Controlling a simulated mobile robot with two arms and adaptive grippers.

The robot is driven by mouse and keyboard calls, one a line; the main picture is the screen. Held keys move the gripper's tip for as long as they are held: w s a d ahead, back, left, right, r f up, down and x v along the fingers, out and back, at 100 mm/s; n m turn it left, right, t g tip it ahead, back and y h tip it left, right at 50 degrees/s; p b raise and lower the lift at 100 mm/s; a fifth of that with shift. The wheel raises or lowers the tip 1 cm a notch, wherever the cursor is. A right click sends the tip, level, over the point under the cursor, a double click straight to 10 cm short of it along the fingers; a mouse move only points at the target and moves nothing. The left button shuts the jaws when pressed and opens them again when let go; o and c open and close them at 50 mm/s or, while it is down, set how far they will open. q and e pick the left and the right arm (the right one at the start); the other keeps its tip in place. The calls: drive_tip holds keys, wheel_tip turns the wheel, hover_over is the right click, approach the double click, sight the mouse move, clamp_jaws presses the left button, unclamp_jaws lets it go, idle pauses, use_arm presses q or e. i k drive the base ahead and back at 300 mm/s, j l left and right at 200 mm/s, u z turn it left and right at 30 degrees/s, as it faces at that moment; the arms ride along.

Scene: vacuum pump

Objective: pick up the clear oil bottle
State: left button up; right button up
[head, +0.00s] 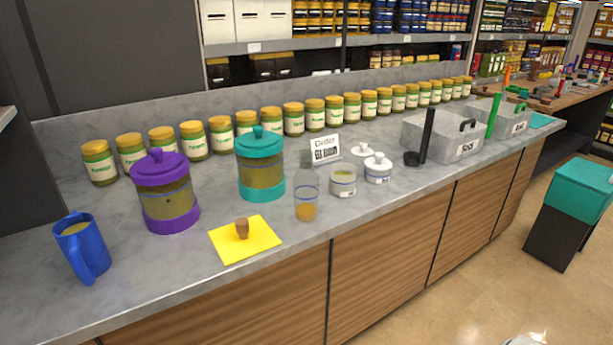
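The clear oil bottle (307,196) stands upright near the front edge of the grey counter, with some amber liquid at its bottom. It stands in front of the teal-lidded jar and to the right of a yellow mat (259,243). A brown stopper-like piece (242,229) sits on the mat. Neither of my grippers shows in the head view, and nothing is touching the bottle.
A teal-lidded jar (261,167), a purple-lidded jar (165,193) and a blue mug (83,249) stand left of the bottle. A small open pot (343,182) and a white lidded pot (378,169) are close on its right. Several yellow-lidded jars line the back. The counter's front edge is clear.

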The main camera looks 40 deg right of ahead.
sight(305, 179)
drive_tip(key=z, duration=1.2)
